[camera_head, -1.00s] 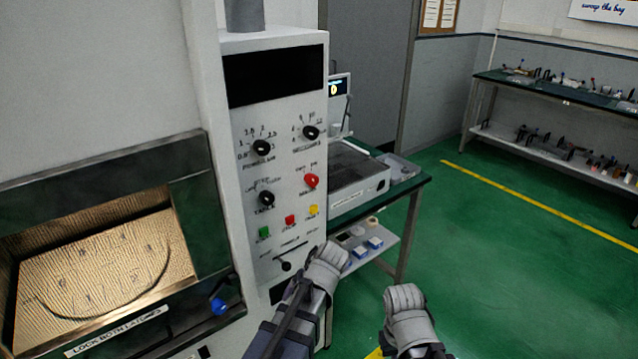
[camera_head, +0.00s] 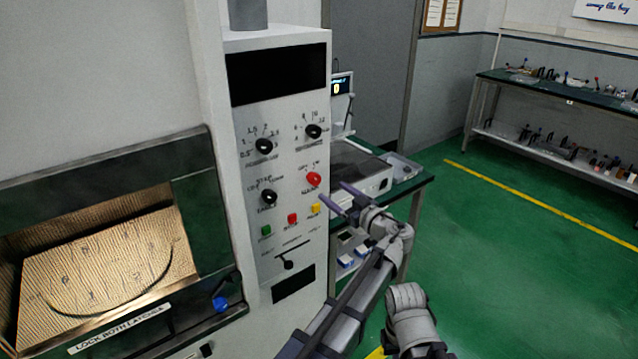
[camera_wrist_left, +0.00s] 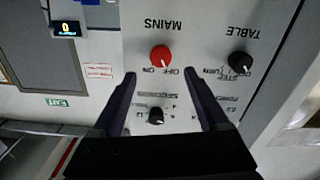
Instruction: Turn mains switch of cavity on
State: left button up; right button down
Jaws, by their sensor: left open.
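The mains switch is a round red knob (camera_head: 314,179) on the light grey control panel, with OFF and ON marked above it. Which mark it points to is too small to tell. In the upside-down left wrist view the red knob (camera_wrist_left: 161,58) lies between the fingertips in the picture, with MAINS written beside it. My left gripper (camera_head: 328,196) is open and empty, its two fingers reaching toward the panel just right of and below the knob. It appears apart from the knob. My right arm shows at the bottom, but its fingers do not.
Black knobs (camera_head: 264,146) and (camera_head: 313,131) sit above, and the TABLE knob (camera_head: 268,197) sits left. The lit cavity (camera_head: 100,260) is left; a bench (camera_head: 415,183) stands behind the gripper.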

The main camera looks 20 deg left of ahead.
aim_at(317, 181)
pick_arm(q)
jog(key=shift+x, duration=3.95)
grip_shut()
